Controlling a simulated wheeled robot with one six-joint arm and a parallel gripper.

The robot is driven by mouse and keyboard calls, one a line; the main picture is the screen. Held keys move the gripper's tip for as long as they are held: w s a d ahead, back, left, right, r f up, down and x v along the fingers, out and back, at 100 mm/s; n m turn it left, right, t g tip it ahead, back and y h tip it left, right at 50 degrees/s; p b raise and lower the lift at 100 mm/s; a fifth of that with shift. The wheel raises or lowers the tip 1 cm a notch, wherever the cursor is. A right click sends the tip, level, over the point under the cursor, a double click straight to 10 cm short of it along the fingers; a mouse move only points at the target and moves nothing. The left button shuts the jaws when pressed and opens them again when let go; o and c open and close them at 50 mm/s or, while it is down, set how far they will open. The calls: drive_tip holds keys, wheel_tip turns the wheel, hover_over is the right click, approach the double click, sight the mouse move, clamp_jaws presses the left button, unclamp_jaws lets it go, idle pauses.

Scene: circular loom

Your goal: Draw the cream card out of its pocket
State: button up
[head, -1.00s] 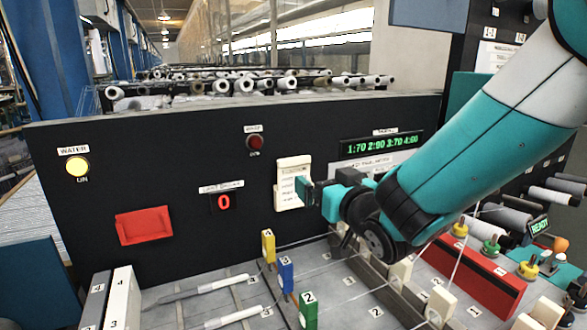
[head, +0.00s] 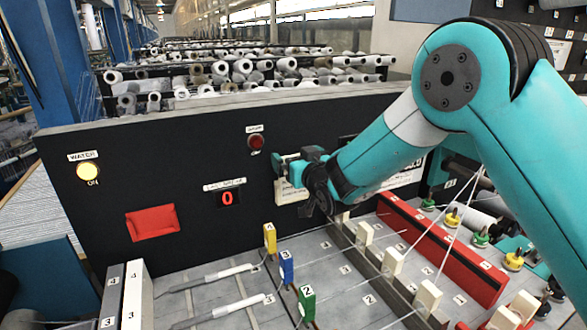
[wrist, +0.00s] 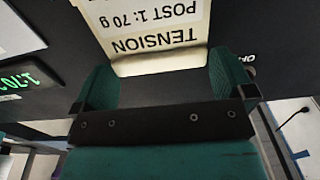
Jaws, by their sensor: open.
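The cream card (wrist: 155,30) shows its print "TENSION POST 1: 70 g" upside down in the wrist view. In the head view, a cream patch of the card and its holder (head: 287,192) shows on the black panel, partly hidden by my gripper (head: 302,172). I cannot tell card from pocket there. My gripper, seen in the wrist view (wrist: 160,68), is open, one green finger toward each side of the card. I see no clear contact, and the gap in depth is hard to judge.
Below stand blue (head: 287,266), green (head: 307,303) and yellow (head: 270,238) blocks with threads, and cream posts (head: 393,262).

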sight(291, 123)
drive_tip(key=shift+w, duration=0.1)
drive_tip(key=c, duration=0.7)
drive_tip(key=shift+c, duration=0.2)
drive_tip(key=shift+r, duration=0.25)
drive_tip(key=shift+r+p, duration=0.85)
drive_tip(key=shift+r, duration=2.7)
